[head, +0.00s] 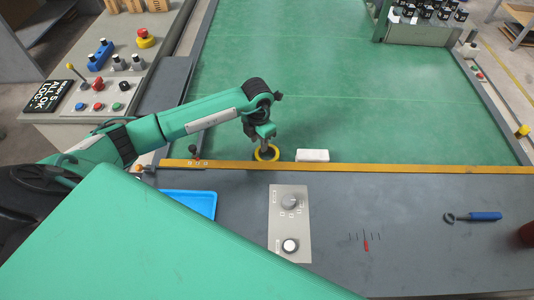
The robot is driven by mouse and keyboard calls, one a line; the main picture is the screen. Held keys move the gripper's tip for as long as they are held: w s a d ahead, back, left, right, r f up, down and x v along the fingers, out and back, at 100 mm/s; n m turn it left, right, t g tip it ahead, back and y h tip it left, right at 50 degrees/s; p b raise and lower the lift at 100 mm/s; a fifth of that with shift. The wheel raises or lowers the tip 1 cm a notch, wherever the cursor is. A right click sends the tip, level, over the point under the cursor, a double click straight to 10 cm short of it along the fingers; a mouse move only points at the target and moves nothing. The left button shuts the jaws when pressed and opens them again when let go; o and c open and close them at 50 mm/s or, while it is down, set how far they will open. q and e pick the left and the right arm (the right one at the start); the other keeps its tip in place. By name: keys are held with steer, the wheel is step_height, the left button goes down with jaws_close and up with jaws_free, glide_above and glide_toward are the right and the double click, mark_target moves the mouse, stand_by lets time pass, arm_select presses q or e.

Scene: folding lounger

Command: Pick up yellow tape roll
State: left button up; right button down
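My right gripper is not in view.
A white block (312,155) lies just right of the roll. A blue tray (190,204), a knob panel (290,222) and a blue-handled tool (474,217) are on the worktop. A control console (62,128) stands at left. The green surface (350,110) beyond is largely clear.

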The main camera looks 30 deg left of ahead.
arm_select(q)
step_height(320, 180, down, 3)
steer(key=shift+d+f, duration=0.1)
steer(key=shift+c, duration=0.5)
jaws_close()
